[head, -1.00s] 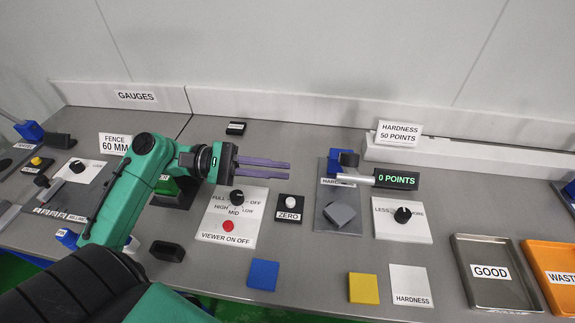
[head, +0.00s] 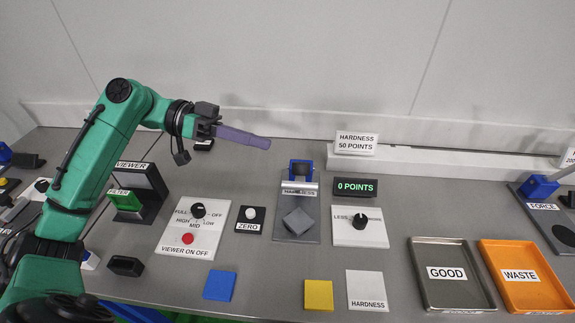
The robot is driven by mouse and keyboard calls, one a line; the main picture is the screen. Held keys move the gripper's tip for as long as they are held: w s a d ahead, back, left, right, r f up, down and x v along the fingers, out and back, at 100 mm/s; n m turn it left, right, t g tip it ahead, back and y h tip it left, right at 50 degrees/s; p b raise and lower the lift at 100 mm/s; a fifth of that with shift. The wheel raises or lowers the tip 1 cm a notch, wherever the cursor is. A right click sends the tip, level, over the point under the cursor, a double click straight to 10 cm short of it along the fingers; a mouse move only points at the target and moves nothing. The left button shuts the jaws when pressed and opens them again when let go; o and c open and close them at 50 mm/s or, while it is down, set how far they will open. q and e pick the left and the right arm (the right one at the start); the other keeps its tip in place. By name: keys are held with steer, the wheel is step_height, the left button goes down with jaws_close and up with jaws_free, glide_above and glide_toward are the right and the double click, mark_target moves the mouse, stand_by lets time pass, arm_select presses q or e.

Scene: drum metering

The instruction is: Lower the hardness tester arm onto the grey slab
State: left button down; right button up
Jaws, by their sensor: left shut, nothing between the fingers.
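The hardness tester has a blue post (head: 301,165) at the back of a dark grey base plate (head: 297,236). A silver bar (head: 300,186), apparently its arm, lies across the plate in front of the post, apart from the grey slab in the picture; its height is hard to judge. The grey slab (head: 298,221) lies turned on the plate, nearer me. My left gripper (head: 267,143) is in the air, left of and behind the post in the picture. Its purple fingers look shut and empty, pointing right. My right gripper is not in view.
A display (head: 355,188) reads 0 POINTS, above a LESS/MORE knob (head: 360,221). The ZERO button (head: 250,213) and viewer panel (head: 194,229) are left of the tester. A GOOD tray (head: 452,294) and orange WASTE tray (head: 527,297) stand at the right. Blue and yellow squares lie in front.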

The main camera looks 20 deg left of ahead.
arm_select(q)
steer(key=d+f+p, duration=0.3)
steer(key=d+f, duration=0.2)
steer(key=d, duration=0.1)
steer(key=shift+s+d, duration=0.3)
steer(key=shift+s, duration=0.15)
